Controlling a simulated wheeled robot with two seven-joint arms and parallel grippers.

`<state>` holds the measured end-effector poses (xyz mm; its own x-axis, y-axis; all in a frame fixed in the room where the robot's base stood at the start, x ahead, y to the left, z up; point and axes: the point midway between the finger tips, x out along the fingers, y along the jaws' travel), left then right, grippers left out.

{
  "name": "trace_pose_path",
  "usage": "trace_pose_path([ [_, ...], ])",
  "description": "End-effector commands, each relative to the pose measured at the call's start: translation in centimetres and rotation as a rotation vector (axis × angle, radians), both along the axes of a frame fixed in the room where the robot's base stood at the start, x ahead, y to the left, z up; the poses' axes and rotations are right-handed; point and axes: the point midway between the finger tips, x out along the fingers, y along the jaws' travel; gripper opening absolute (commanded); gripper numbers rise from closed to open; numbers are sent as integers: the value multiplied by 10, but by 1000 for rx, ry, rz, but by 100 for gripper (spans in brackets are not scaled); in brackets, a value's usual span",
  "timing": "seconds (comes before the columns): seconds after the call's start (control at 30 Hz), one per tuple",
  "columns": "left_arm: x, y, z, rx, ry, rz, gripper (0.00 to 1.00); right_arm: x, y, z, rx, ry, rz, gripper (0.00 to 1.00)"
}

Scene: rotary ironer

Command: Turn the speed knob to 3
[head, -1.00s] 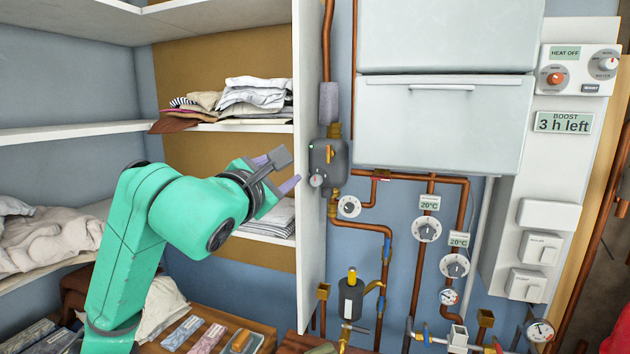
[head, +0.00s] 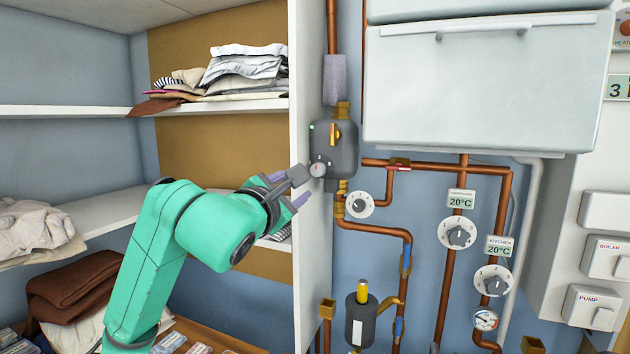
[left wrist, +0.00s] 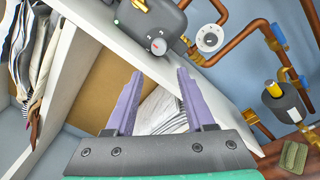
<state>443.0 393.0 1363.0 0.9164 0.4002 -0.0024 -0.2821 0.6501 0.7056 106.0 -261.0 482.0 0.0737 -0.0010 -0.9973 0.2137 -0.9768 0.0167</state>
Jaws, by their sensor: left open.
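The speed knob is likely the small pale dial with a red mark (head: 318,170) low on the dark grey pump body (head: 338,150); its lettering is too small to read. In the left wrist view the same dial (left wrist: 158,46) sits beyond and above my fingers, apart from them. My left gripper (head: 300,188) is open and empty at the edge of the white panel, just left of and below the dial. Its two purple fingers (left wrist: 155,95) also show in the left wrist view, spread with a gap between. My right gripper is not in view.
A white cupboard side panel (head: 310,260) stands beside my left gripper. Copper pipes (head: 375,228) run right of the pump, with a small white dial (head: 359,205) close by. Two numbered thermostat dials, upper (head: 458,234) and lower (head: 493,285), sit farther right. Folded cloths (head: 240,68) lie on the shelf.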

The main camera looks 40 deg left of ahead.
Motion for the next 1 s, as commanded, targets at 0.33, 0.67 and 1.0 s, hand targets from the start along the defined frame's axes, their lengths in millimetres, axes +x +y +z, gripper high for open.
trace_pose_path([
  [0.33, 81, 36, 11, -4, 3, 0, 54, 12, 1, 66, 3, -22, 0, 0],
  [0.67, 123, 53, 2, 1, 1, -1, 54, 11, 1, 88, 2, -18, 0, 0],
  [1.0, 123, 53, 1, 1, 0, -1, 1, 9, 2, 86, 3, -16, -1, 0],
])
